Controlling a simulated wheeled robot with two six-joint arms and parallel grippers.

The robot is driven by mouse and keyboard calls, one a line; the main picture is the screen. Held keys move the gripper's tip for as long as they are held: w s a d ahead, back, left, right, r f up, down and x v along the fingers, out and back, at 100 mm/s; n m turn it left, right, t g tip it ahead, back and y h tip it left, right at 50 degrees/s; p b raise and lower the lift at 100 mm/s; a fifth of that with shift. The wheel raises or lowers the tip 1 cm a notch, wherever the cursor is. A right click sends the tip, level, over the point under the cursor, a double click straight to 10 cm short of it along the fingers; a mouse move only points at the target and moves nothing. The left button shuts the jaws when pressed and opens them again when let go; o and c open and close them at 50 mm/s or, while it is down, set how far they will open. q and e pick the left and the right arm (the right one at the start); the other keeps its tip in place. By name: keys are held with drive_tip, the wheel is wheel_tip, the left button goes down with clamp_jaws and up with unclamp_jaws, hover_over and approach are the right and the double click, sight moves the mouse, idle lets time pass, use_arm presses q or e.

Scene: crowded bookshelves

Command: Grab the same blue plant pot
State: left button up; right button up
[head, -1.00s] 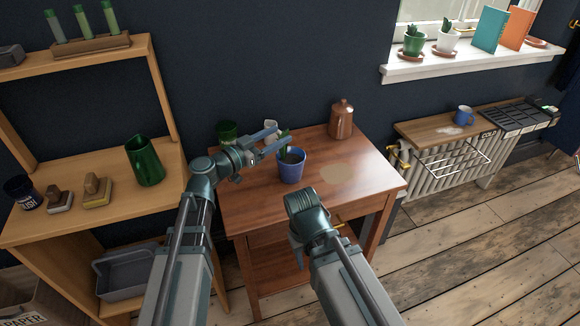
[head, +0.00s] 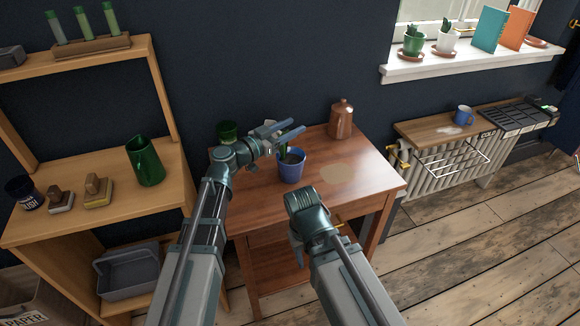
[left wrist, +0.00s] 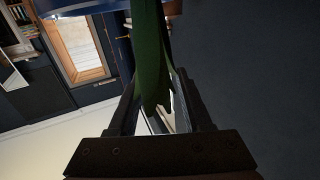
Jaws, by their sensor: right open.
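The blue plant pot (head: 291,169) stands upright on the wooden table, with dark soil and a green plant (head: 283,150). My left gripper (head: 298,126) is open above and just behind the pot's rim, its fingers pointing right. In the left wrist view, a green leaf (left wrist: 149,55) passes between the fingers, and the pot's blue rim (left wrist: 80,7) shows at the top edge. The fingers are not around the pot's wall. My right gripper (head: 297,243) is low in front of the table, mostly hidden by its own wrist.
A copper canister (head: 341,119) stands at the back right. A shelf with a green jug (head: 145,160) is at left.

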use_arm(q)
clamp_jaws()
idle(1.2)
